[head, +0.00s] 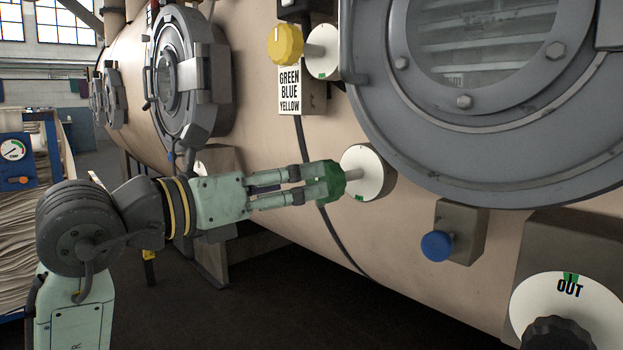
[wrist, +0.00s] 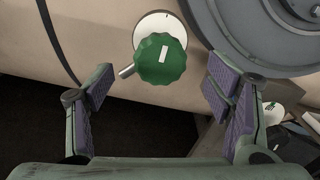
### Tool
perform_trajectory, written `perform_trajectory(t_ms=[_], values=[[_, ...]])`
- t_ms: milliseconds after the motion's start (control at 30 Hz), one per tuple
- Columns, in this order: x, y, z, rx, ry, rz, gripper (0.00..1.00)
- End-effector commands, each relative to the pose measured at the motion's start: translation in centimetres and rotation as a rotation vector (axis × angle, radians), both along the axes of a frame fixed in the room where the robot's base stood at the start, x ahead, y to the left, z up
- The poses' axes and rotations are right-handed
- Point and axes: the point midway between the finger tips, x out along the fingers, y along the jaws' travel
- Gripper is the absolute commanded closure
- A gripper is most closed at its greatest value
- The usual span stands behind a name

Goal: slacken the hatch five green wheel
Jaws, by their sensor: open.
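The green wheel (head: 338,181) is a ribbed knob on a short shaft in front of a white round plate (head: 368,172), low on the tan vessel wall. In the wrist view the green wheel (wrist: 161,65) faces me with a white line near upright, and a small grey peg shows at its left. My gripper (head: 308,182) comes from the left in the head view, its fingers at the wheel's near side and partly covering it. In the wrist view my gripper (wrist: 160,88) is open, a finger either side of the wheel; I see no contact.
The large round hatch (head: 420,160) is right of the wheel. A blue knob (head: 437,246) and an OUT dial (head: 572,307) are lower right. A yellow knob (head: 285,45) and a GREEN BLUE YELLOW sign (head: 290,91) are above. A dark cable (head: 325,225) runs behind the wheel.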

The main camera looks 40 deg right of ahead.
Motion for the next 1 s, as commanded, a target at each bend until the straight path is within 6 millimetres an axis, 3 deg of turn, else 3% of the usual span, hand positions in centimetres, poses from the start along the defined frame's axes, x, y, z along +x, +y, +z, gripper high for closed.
perform_trajectory(t_ms=[100, 333, 1000], values=[[-0.1, 2.6, 0.0, -0.001, -0.001, 0.003, 0.27], [-0.5, 5.7, 0.0, 0.000, -0.002, 0.001, 0.27], [-0.2, 6.6, 0.2, -0.013, 0.014, 0.012, 0.27]])
